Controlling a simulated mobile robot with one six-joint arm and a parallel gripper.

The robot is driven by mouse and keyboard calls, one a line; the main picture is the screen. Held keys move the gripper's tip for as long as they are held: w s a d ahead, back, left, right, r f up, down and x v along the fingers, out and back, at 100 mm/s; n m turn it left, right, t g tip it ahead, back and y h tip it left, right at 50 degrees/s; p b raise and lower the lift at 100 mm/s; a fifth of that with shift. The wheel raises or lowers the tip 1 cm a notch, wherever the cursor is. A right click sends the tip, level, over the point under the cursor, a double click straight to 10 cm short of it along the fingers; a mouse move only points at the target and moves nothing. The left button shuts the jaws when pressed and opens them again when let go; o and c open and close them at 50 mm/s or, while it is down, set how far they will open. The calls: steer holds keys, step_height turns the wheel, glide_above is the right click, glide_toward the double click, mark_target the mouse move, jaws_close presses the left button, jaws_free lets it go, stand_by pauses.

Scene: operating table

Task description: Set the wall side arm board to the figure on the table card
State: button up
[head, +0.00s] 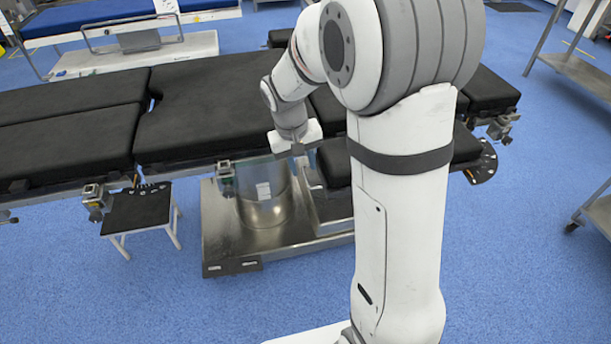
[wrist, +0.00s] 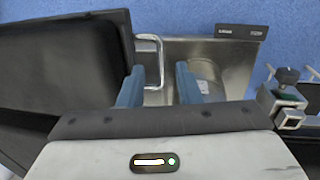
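A black padded board (head: 335,162), which looks like an arm board, juts from the near side of the operating table (head: 215,110), partly hidden behind my arm. In the wrist view a black pad (wrist: 65,60) fills the upper left, with a bent metal bar (wrist: 150,38) at its edge. My gripper (head: 303,156) points down just left of the board. Its two blue-grey fingers (wrist: 158,85) are apart. The bar shows between them in the picture; contact is unclear. A small white card (head: 166,8) shows on the blue bed behind, unreadable.
A dark perforated plate (head: 484,165) sits right of the board. Rail clamps (head: 95,200) line the table's near side, with one in the wrist view (wrist: 287,100). The steel base (head: 225,235) is below. A small black-topped stool (head: 138,210) stands left. Steel trolleys (head: 580,75) stand right.

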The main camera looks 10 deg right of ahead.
mark_target(307, 180)
steer(key=f, duration=0.4)
steer(key=shift+d+b, duration=0.35)
steer(key=shift+c, duration=0.4)
jaws_close()
